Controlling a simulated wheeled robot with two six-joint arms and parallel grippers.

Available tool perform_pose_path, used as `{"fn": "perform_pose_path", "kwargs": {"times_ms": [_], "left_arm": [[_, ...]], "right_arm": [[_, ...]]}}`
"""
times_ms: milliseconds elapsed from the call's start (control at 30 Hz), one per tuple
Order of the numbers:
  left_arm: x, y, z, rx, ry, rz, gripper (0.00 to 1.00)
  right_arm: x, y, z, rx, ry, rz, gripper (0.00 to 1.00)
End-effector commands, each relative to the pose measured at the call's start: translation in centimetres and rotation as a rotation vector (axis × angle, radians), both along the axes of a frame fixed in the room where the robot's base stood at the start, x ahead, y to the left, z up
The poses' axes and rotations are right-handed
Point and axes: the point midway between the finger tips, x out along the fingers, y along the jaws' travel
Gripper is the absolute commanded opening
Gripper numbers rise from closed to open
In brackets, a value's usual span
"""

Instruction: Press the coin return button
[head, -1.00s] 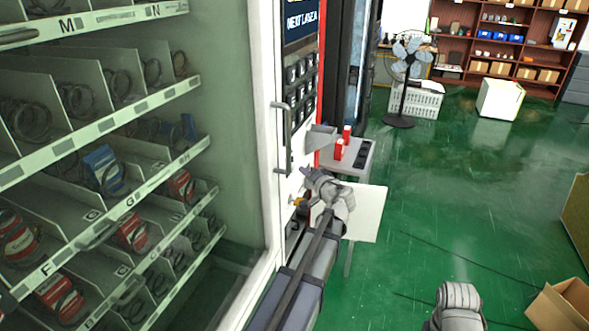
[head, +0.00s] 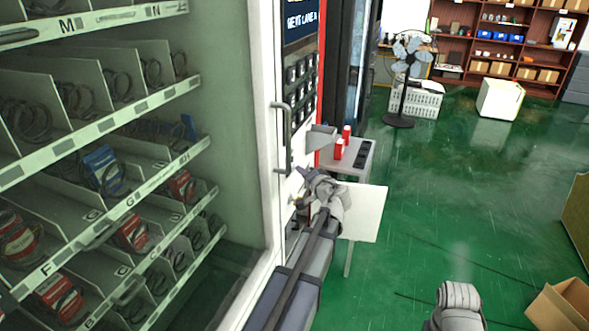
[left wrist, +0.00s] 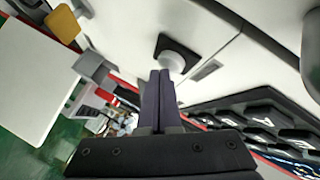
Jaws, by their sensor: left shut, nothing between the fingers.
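In the left wrist view, a round pale grey button (left wrist: 172,62) on a black square base sits on the white vending machine panel. I take it for the coin return button. My left gripper (left wrist: 161,74) is shut and empty, with its dark fingertips right at the button's edge; I cannot tell whether they touch it. In the head view, my left gripper (head: 304,172) is at the machine's front, below the door handle, and the button is not clearly seen there. My right gripper is not in view.
The keypad (head: 300,88) is above on the panel, beside a vertical door handle (head: 282,135). A grey chute-like part (head: 320,138) sticks out nearby. A small table (head: 352,165) with red boxes stands behind. A yellow part (left wrist: 62,24) shows in the left wrist view. Floor at right is mostly clear.

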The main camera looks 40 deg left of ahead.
Motion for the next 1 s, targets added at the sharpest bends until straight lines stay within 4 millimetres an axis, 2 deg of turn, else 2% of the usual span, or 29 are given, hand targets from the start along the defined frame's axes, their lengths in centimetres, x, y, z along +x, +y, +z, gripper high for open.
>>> {"fn": "perform_pose_path", "kwargs": {"times_ms": [500,1000], "left_arm": [[-0.17,0.64,0.0,0.0,0.0,0.001,0.0],[0.01,-0.09,-0.02,0.0,0.0,0.001,0.0]], "right_arm": [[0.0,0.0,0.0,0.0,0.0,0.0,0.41],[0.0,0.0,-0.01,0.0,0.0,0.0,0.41]]}}
